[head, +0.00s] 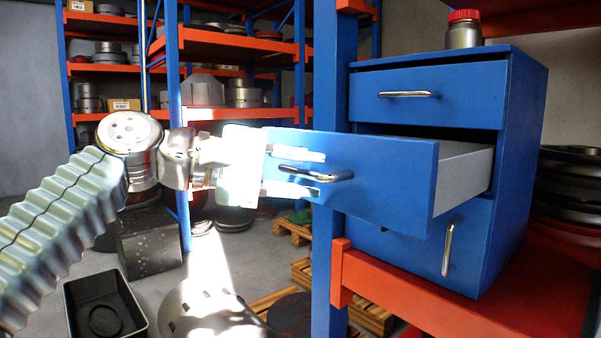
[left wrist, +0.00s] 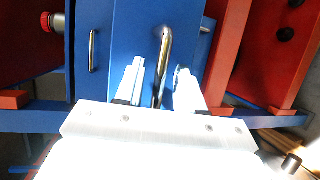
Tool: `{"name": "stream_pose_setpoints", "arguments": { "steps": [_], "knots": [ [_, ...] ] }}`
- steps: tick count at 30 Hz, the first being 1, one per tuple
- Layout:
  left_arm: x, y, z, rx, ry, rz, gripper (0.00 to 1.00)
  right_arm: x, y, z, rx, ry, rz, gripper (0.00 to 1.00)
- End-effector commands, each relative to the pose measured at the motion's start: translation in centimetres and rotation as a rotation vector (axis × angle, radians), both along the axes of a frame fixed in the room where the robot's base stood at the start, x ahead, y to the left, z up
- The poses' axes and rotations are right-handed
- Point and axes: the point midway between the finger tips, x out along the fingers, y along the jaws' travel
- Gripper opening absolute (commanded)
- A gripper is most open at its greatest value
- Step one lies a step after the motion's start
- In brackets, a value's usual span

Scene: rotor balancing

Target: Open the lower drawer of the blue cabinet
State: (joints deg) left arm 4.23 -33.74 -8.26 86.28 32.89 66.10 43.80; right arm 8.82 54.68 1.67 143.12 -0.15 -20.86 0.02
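The blue cabinet (head: 527,130) stands on an orange shelf. Its upper drawer (head: 470,93) is closed. The lower drawer (head: 390,170) is pulled well out, and its light grey side wall shows. My left gripper (head: 292,172) is at the front of this drawer, with one finger above and one below the metal bar handle (head: 330,177). In the left wrist view the handle (left wrist: 164,55) stands between the two fingers (left wrist: 160,86), with gaps visible beside it, so the gripper is open around it. My right gripper is not in view.
Below the drawers is a closed door with a vertical handle (head: 447,250). A red-lidded jar (head: 464,30) stands on the cabinet. A blue rack post (head: 332,110) is close beside the drawer. A black bin (head: 135,305) and pallets (head: 300,230) are on the floor.

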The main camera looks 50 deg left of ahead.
Motion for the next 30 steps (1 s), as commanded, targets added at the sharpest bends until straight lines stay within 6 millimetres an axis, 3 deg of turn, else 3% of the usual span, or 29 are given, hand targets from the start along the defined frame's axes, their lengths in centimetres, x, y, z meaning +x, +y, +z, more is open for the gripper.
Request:
{"name": "stream_pose_setpoints", "arguments": {
  "steps": [8,21,30],
  "knots": [
    [-1.2,0.6,0.4,0.001,-0.004,0.001,0.38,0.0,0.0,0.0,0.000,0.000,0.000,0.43],
    [-9.9,5.1,2.2,0.000,-0.003,0.001,0.38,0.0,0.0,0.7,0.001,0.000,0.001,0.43],
    [-12.1,6.3,2.5,0.000,-0.001,0.001,0.38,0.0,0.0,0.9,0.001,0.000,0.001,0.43]
  ]
}}
